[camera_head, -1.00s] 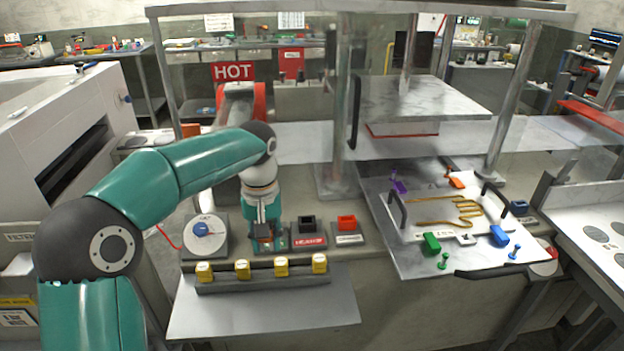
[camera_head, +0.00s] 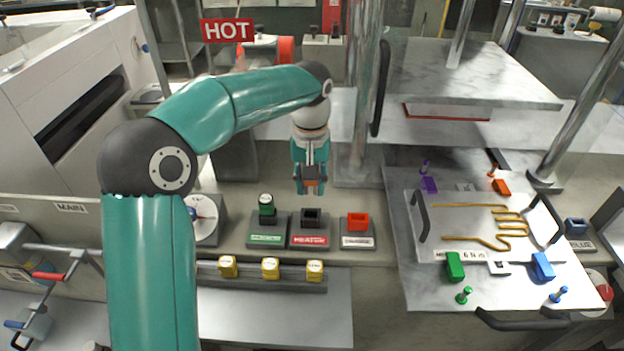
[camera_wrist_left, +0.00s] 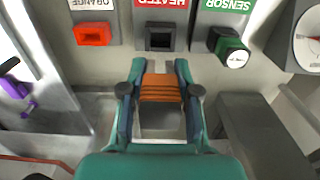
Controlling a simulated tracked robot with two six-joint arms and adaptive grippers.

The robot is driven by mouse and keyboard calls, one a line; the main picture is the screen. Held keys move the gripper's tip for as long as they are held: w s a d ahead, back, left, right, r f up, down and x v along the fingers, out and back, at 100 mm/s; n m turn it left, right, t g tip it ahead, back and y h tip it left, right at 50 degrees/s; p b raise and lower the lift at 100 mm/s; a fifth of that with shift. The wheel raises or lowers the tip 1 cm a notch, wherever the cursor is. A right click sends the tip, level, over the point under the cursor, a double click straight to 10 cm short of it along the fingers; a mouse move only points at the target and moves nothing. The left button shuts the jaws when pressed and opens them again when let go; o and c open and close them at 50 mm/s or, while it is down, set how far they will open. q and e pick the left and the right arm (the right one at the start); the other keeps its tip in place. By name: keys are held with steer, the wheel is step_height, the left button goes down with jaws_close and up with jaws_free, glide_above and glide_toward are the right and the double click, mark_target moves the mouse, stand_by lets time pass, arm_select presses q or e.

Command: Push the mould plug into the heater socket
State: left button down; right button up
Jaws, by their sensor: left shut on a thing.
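My left gripper (camera_head: 311,178) is shut on the mould plug, an orange-brown ribbed block (camera_head: 312,187). In the left wrist view the plug (camera_wrist_left: 160,88) sits between the two fingers. The heater socket (camera_head: 311,218), a dark square housing with a red HEATER label, stands just nearer the camera than the gripper. It also shows in the left wrist view (camera_wrist_left: 160,37), beyond the fingertips. The plug is apart from the socket and raised above the bench. The plug's lower end is not clear. My right gripper is out of view.
The green sensor socket (camera_head: 267,213) holds a round-capped plug on one side; the orange socket (camera_head: 358,222) is on the other. Yellow blocks (camera_head: 270,268) stand in front. A plate with wire tracks (camera_head: 480,235) lies to the right. A metal post (camera_head: 362,120) rises behind.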

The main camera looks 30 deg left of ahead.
mark_target(311, 193)
arm_select(q)
steer(key=shift+w, duration=0.1)
steer(key=shift+f, duration=0.5)
steer(key=shift+f+b, duration=1.95)
steer(key=shift+f, duration=0.5)
steer(key=shift+p, duration=0.45)
steer(key=shift+f+b, duration=0.55)
steer(key=shift+f, duration=0.25)
steer(key=c, duration=0.8)
jaws_free()
steer(key=shift+o, duration=0.2)
step_height(311, 193, up, 12)
